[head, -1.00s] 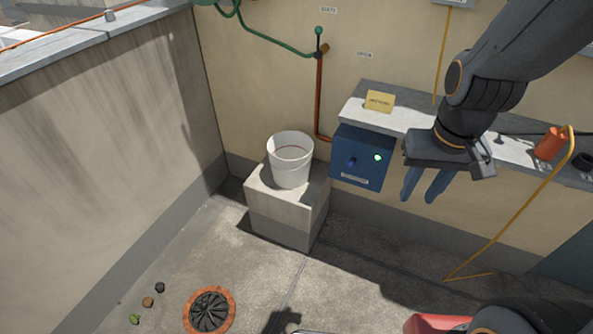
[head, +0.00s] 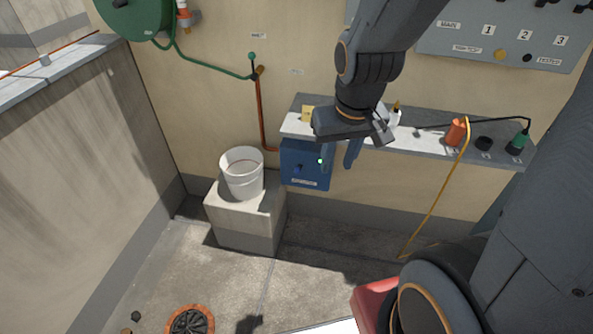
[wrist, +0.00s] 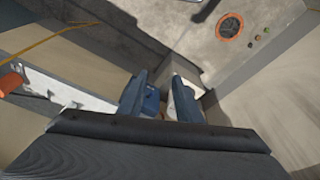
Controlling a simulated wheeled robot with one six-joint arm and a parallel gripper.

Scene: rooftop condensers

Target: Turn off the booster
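The booster appears to be the blue box (head: 306,168) on the wall below the ledge; its label is too small to read. My gripper (head: 338,160) is open and empty, in front of the box's right side in the head view, and no contact shows. In the wrist view my gripper (wrist: 160,84) has its two fingers apart, with part of the blue box (wrist: 152,103) between them. The knob cannot be made out there.
A white bucket (head: 243,178) stands on a concrete block (head: 232,222) left of the box. A ledge (head: 430,150) above holds an orange cup-like item (head: 455,132) and small items. A copper pipe (head: 262,110) runs down the wall to the box. A floor drain (head: 190,321) lies at front left.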

